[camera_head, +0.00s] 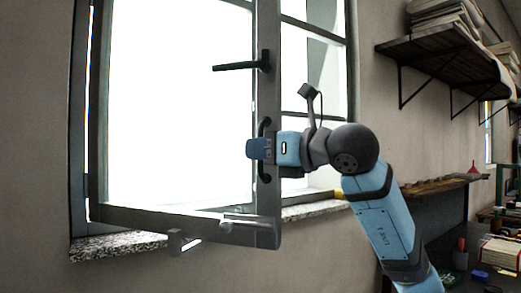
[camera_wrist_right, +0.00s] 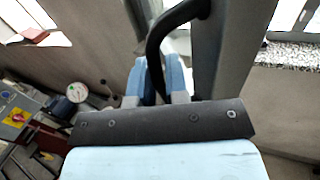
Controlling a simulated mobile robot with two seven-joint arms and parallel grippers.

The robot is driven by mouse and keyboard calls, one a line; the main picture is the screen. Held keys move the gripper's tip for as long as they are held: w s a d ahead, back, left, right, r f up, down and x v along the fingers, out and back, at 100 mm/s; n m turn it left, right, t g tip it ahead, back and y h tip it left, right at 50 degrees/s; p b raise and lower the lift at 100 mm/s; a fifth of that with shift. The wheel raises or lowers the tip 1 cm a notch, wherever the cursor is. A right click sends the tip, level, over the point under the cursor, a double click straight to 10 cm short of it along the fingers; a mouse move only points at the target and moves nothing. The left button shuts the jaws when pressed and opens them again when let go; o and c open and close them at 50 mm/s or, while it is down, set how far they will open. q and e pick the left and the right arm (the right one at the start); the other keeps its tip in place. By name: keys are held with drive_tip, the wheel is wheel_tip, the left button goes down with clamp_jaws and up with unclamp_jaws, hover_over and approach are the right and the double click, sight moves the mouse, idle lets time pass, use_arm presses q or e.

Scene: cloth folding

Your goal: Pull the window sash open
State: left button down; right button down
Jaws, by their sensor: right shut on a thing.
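The grey window sash (camera_head: 268,30) stands swung inward from its frame, with its free edge out in the room. A black lever handle (camera_head: 240,66) sticks out level from its stile. Below it is a black curved pull handle (camera_head: 265,126). My right gripper (camera_head: 256,148) is at this pull handle, shut on it, and hides its middle part. In the right wrist view, the blue fingers (camera_wrist_right: 160,80) close around the black pull handle (camera_wrist_right: 172,22) beside the grey stile (camera_wrist_right: 222,50). My left gripper is in neither view.
A speckled stone sill (camera_head: 120,247) runs under the window. Wall shelves (camera_head: 445,60) with stacked papers hang at the right.

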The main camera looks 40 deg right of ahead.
drive_tip(key=c, duration=1.2)
unclamp_jaws()
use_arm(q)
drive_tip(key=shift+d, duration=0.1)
use_arm(e)
drive_tip(key=shift+o, duration=0.2)
drive_tip(key=shift+d, duration=0.1)
use_arm(q)
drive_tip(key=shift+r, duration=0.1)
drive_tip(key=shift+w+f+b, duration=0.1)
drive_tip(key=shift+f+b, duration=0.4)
drive_tip(key=shift+b, duration=0.65)
use_arm(e)
drive_tip(key=v, duration=1.3)
drive_tip(key=shift+s, duration=0.4)
drive_tip(key=shift+d, duration=0.1)
